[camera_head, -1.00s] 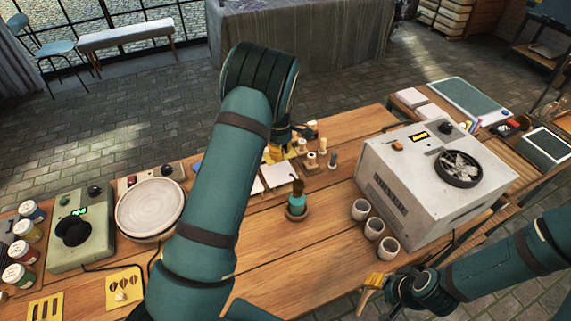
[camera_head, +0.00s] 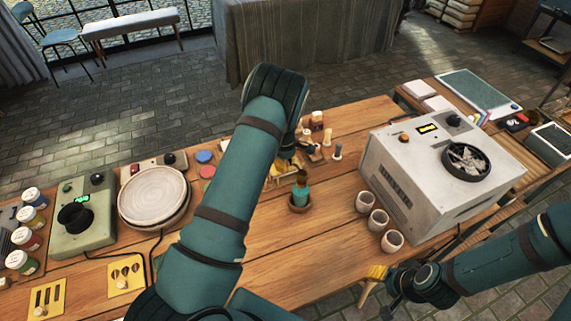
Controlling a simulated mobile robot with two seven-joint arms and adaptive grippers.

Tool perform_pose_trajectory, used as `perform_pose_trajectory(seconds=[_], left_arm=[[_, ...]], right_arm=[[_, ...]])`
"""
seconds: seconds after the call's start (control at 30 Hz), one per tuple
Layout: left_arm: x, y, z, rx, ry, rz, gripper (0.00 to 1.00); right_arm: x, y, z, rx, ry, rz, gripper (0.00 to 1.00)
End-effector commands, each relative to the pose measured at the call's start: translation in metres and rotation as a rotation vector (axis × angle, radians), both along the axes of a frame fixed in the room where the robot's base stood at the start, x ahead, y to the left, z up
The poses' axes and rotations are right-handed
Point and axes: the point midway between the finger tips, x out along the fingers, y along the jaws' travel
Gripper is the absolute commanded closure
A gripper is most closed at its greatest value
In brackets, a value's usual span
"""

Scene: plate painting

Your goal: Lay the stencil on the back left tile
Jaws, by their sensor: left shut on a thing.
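My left gripper (camera_head: 287,160) is over the middle of the wooden table, partly hidden behind my own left forearm. The forearm and gripper cover the tile area, so I cannot make out the separate tiles or whether the stencil touches one. Two other yellow stencil cards, one with slots (camera_head: 47,299) and one with leaf shapes (camera_head: 126,277), lie at the front left. My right gripper (camera_head: 385,285) is beyond the table's front right edge, its fingers unclear beside something yellow.
Several cups (camera_head: 378,221) stand beside a grey kiln-like box (camera_head: 440,170). A round wheel plate (camera_head: 153,197), a green box (camera_head: 83,215) and paint jars (camera_head: 29,237) are at the left.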

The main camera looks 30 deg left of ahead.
Motion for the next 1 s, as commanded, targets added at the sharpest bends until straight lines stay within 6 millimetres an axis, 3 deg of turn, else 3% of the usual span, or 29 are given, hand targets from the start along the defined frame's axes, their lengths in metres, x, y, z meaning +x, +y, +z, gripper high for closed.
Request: perform_pose_trajectory(seconds=[0.23,0.27,0.3,0.33,0.73,1.0], left_arm=[[0.0,0.0,-0.004,0.0,0.001,0.0,1.0],[0.0,0.0,-0.003,0.0,0.001,0.0,0.67],[0.0,0.0,-0.002,0.0,0.001,0.0,0.53],[0.0,0.0,-0.002,0.0,0.001,0.0,0.51],[0.0,0.0,0.004,0.0,-0.001,0.0,0.51],[0.001,0.001,0.053,0.0,-0.002,0.0,0.51]], right_arm=[[0.0,0.0,-0.004,0.0,0.001,0.0,0.53],[0.0,0.0,-0.003,0.0,0.001,0.0,0.53],[0.0,0.0,-0.002,0.0,0.001,0.0,0.53],[0.0,0.0,-0.002,0.0,0.001,0.0,0.53],[0.0,0.0,0.002,0.0,0.0,0.0,0.53],[0.0,0.0,0.005,0.001,0.0,0.0,0.53]])
